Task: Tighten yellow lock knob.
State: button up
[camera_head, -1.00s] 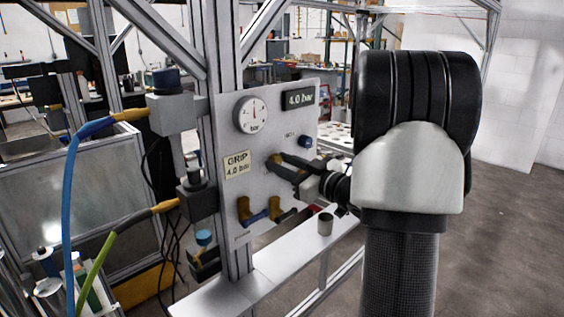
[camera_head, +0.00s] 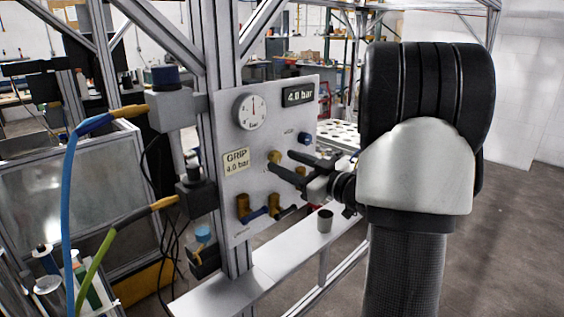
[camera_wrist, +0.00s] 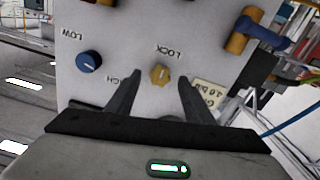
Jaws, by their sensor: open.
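The yellow lock knob (camera_wrist: 159,75) sits on the grey panel under the label LOCK in the wrist view. It also shows in the head view (camera_head: 274,157), just beyond my fingertips. My gripper (camera_head: 281,163) is open in front of the panel, its fingers pointing at it. In the wrist view, the two dark fingers of my gripper (camera_wrist: 158,78) stand apart below the knob, one on each side. The fingers appear apart from the knob, and nothing is held between them.
A blue knob (camera_wrist: 89,61) marked LOW sits beside the lock knob.

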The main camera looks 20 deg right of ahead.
jog(key=v, duration=1.5)
jog(key=shift+b, duration=0.45)
